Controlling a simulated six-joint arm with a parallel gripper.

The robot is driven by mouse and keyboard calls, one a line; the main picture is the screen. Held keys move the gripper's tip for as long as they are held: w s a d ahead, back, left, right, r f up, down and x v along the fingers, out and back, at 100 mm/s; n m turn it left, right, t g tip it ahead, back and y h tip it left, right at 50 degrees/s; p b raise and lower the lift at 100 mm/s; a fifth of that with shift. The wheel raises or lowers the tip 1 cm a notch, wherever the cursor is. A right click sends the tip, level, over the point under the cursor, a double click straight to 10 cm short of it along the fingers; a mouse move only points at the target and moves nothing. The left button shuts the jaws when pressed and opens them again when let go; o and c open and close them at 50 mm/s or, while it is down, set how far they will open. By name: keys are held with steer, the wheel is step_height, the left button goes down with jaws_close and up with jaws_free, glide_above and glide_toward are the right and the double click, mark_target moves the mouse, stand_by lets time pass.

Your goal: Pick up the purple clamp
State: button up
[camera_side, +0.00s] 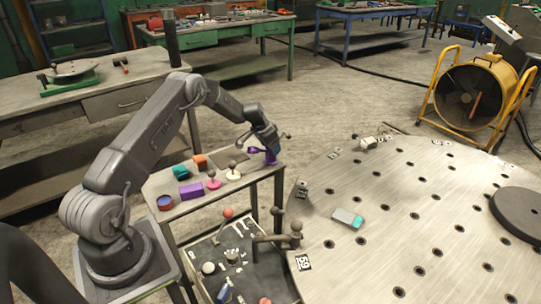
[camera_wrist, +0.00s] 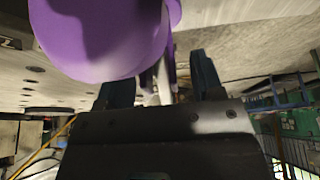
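The purple clamp (camera_side: 270,157) is at the right end of the small side table, right at the arm's tip in the side view. In the wrist view a large rounded purple part of it (camera_wrist: 100,40) fills the upper left, very close. My gripper (camera_side: 267,146) is at the clamp, with its tips hard to make out in the side view. In the wrist view my gripper's dark fingers (camera_wrist: 163,75) stand apart. A narrow part of the clamp seems to reach into the gap between them; I cannot tell whether either finger touches it.
The small table (camera_side: 218,203) also holds a purple block (camera_side: 191,191), a teal block (camera_side: 180,172), an orange block (camera_side: 200,161), a pink knobbed piece (camera_side: 213,183) and a cream one (camera_side: 233,174). A large round perforated table (camera_side: 390,235) stands close on the right.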

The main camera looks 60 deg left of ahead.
steer(key=c, duration=0.9)
steer(key=shift+r, duration=0.1)
steer(key=shift+c, duration=0.3)
steer(key=shift+r, duration=0.1)
steer(key=shift+r, duration=0.2)
step_height(320, 180, up, 3)
steer(key=shift+w+r, duration=0.1)
steer(key=shift+r, duration=0.05)
steer(key=s+a+r, duration=0.6)
steer(key=s+r, duration=0.1)
steer(key=s, duration=0.3)
steer(key=shift+a, duration=0.2)
